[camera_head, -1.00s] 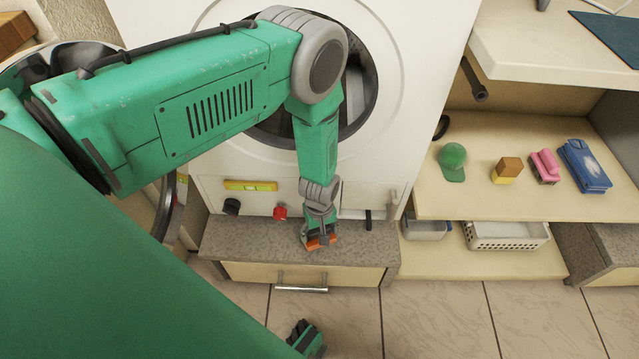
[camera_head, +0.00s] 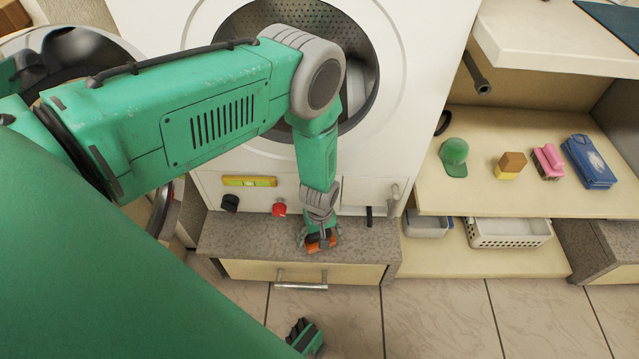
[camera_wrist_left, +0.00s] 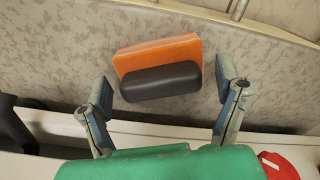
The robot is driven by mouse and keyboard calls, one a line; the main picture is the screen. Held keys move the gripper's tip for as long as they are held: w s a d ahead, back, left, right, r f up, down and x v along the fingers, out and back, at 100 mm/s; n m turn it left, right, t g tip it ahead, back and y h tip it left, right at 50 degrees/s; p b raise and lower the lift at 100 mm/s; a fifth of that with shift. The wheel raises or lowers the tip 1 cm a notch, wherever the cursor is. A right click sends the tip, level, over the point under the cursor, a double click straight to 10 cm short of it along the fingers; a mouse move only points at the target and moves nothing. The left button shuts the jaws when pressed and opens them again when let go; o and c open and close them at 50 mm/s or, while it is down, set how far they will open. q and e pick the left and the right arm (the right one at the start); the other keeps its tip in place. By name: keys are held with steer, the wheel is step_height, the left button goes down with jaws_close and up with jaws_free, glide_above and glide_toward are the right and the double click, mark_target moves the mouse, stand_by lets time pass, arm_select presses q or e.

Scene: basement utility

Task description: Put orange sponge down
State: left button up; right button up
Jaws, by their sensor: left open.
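The orange sponge (camera_wrist_left: 165,52), orange with a dark grey pad on one side, rests on the grey speckled counter (camera_head: 365,242) below the washing machine. In the left wrist view it lies between the two spread fingers, with a gap on each side. My left gripper (camera_wrist_left: 165,95) is open around the sponge and does not touch it. In the head view my left gripper (camera_head: 319,242) points down at the counter and partly covers the sponge (camera_head: 313,245). A dark green gripper part (camera_head: 306,338) at the bottom of the head view seems to be my right gripper; its fingers cannot be made out.
The white washing machine (camera_head: 420,60) with an open round door stands behind the counter. A shelf (camera_head: 450,200) at right holds a green cap (camera_head: 454,152) and several other items. Counter beside the sponge is clear.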

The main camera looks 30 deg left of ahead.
arm_select(q)
steer(key=shift+r, duration=0.15)
step_height(320, 180, up, 12)
steer(key=p, duration=0.5)
steer(key=s+r+m, duration=0.4)
steer(key=s+m, duration=0.1)
steer(key=s, duration=0.6)
steer(key=s+a+r+m, duration=0.1)
steer(key=s+r+m, duration=0.4)
steer(key=s, duration=0.6)
steer(key=shift+s+a+m+t, duration=0.15)
steer(key=shift+s+m+t, duration=0.15)
steer(key=shift+m, duration=0.4)
steer(key=shift+r, duration=0.1)
